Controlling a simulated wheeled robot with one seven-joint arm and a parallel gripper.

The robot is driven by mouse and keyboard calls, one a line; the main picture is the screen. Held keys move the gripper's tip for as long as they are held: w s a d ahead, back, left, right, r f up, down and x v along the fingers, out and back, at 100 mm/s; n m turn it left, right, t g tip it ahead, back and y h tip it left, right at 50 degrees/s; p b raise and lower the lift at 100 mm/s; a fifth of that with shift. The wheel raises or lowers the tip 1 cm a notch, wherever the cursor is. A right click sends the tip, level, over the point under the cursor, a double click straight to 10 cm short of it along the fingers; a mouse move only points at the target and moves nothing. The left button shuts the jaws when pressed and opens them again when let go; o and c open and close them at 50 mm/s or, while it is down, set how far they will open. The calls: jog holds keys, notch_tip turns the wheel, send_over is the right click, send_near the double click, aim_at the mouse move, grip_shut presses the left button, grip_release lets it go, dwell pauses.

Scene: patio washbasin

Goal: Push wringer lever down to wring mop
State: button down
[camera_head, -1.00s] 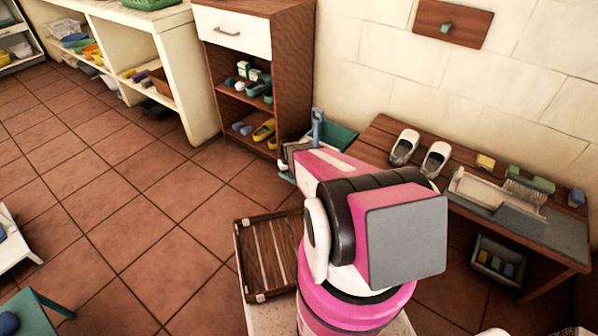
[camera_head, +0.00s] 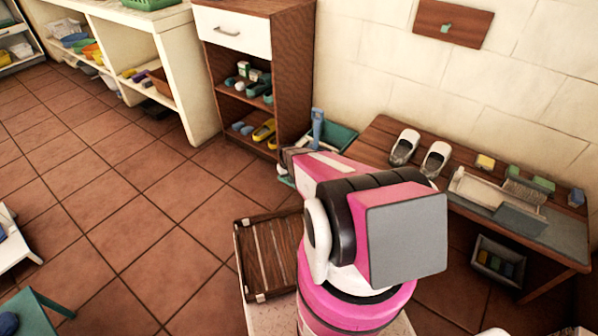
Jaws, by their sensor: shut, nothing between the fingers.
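A teal mop bucket (camera_head: 343,137) stands on the floor between the wooden cabinet and the bench. A blue upright handle (camera_head: 317,124), which looks like the wringer lever, rises at its left side. My pink and black arm reaches toward the bucket and covers its lower front. The arm's far end is just below and left of the blue handle. I cannot make out the mop.
A wooden bench (camera_head: 375,140) with shoes and a tray stands at the right. The wooden cabinet (camera_head: 307,60) is at the back, close to the bucket. A slatted wooden crate (camera_head: 262,262) sits left of my arm. The tiled floor at the left is mostly clear.

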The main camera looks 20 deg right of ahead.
aim_at(287, 184)
jog(key=shift+f, duration=0.2)
dwell(0.3)
jog(key=shift+s+a+f, duration=0.1)
jog(key=shift+f, duration=0.35)
jog(key=shift+s+a+f, duration=0.1)
jog(key=shift+f, duration=0.45)
jog(key=shift+a+f, duration=0.1)
jog(key=shift+f, duration=0.75)
jog(key=shift+f, duration=0.15)
jog(key=shift+s+f, duration=0.1)
jog(key=shift+f, duration=0.9)
dwell(0.8)
